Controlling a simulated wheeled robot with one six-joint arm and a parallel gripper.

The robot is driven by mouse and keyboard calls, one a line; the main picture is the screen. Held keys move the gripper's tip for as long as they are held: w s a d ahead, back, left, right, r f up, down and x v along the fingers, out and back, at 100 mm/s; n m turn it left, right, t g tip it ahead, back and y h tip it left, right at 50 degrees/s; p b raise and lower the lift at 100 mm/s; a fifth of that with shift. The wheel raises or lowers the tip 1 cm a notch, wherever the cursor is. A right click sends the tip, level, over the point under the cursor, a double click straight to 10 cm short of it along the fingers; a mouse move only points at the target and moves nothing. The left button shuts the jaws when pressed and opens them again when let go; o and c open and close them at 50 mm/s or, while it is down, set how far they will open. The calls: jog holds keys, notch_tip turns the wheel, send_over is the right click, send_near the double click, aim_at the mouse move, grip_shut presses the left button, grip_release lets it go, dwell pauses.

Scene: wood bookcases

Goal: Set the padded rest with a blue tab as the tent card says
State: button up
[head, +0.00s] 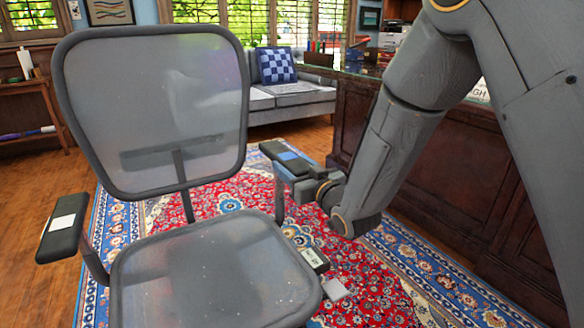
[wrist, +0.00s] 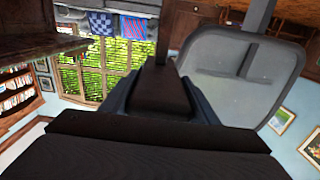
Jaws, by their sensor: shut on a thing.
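The padded rest with a blue tab (head: 270,149) is the dark armrest on the chair's right side, on an upright post. My gripper (head: 303,182) reaches it from the right and is shut on it at its near end. In the wrist view the dark rest (wrist: 165,92) runs between the fingers. The other padded rest (head: 62,228), with a white tab, sits on the chair's left side and looks lower in the picture. The tent card (head: 478,91) shows only partly behind my arm on the desk; the letters "GH" are visible, the rest is hidden.
The mesh chair (head: 215,275) stands on a red and blue rug (head: 380,285). A small labelled dark part (head: 315,260) and a pale square plate (head: 335,289) are beside the seat. A wooden desk (head: 450,180) stands at the right, a grey sofa (head: 300,103) behind.

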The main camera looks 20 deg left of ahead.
jog(key=shift+w+r, duration=0.1)
jog(key=shift+r, duration=0.25)
jog(key=o, duration=1.5)
jog(key=shift+f, duration=0.1)
jog(key=p+v, duration=0.2)
jog(key=v, duration=0.6)
